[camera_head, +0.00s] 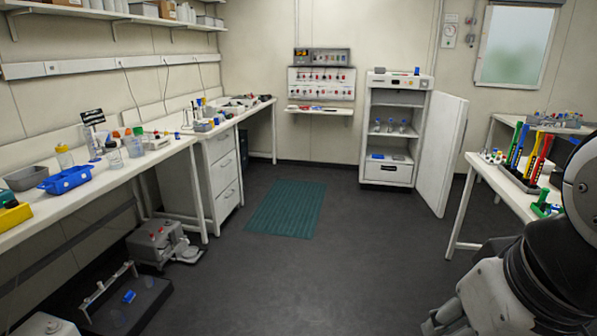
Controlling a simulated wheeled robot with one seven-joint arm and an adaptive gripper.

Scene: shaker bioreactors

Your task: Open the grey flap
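No part is clearly marked as the grey flap. A white-grey cabinet (398,98) stands against the back wall. Its tall pale grey door (441,150) is swung wide open to the right, showing shelves with small blue-capped flasks (390,127). A closed pale front panel (388,172) sits at the cabinet's bottom. Whether either of these is the flap, I cannot tell. My arm shows at the lower right, far from the cabinet.
Benches with labware (110,165) line the left wall. A right table (497,182) holds coloured racks. Grey equipment (160,241) and a dark platform device (128,303) lie on the floor at left. The middle floor is clear, with a green mat (287,208).

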